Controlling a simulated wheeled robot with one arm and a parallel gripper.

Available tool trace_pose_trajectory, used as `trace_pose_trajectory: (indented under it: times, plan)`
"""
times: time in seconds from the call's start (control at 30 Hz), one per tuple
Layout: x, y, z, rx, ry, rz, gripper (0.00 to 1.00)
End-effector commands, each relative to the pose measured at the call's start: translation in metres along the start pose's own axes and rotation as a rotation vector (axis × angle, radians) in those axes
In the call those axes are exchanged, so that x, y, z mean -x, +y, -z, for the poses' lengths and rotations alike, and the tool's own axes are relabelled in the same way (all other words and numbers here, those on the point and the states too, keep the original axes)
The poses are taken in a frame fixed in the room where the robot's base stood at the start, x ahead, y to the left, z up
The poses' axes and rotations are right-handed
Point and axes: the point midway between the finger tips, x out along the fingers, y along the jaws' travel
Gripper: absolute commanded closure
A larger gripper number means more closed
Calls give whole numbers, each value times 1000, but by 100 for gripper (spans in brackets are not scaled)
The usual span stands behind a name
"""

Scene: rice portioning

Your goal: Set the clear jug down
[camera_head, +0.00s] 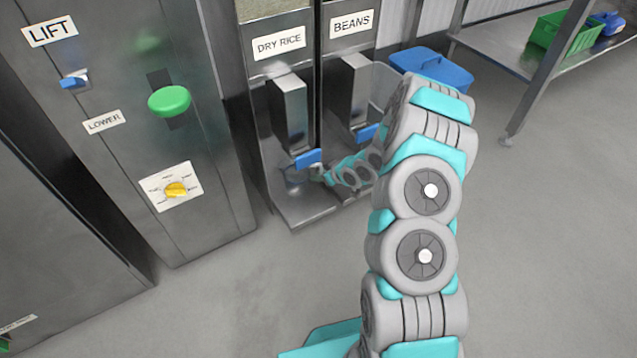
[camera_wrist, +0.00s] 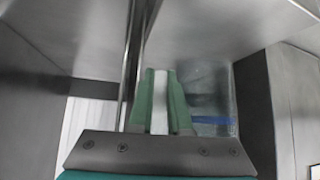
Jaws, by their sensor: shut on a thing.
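The clear jug (camera_wrist: 215,95) shows in the wrist view as a see-through wall just right of my gripper's fingers. My gripper (camera_wrist: 160,88) has its two green fingers closed on a pale upright strip, which looks like the jug's handle.
The dry rice dispenser (camera_head: 291,110) and beans dispenser (camera_head: 355,85) stand side by side above a steel tray (camera_head: 310,212). A control panel (camera_head: 120,140) is at left. A blue bin (camera_head: 432,66) and a steel shelf (camera_head: 508,50) with a green crate (camera_head: 562,36) stand behind.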

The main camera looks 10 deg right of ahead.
Motion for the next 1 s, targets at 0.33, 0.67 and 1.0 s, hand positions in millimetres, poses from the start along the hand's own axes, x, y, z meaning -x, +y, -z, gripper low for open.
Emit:
trace_pose_trajectory:
  times: [0.33,0.67,1.0]
  plan:
    - [-24,0,-24,-1,1,0,100]
    - [-24,-1,-25,0,1,1,79]
    - [-24,-1,-25,-1,0,1,54]
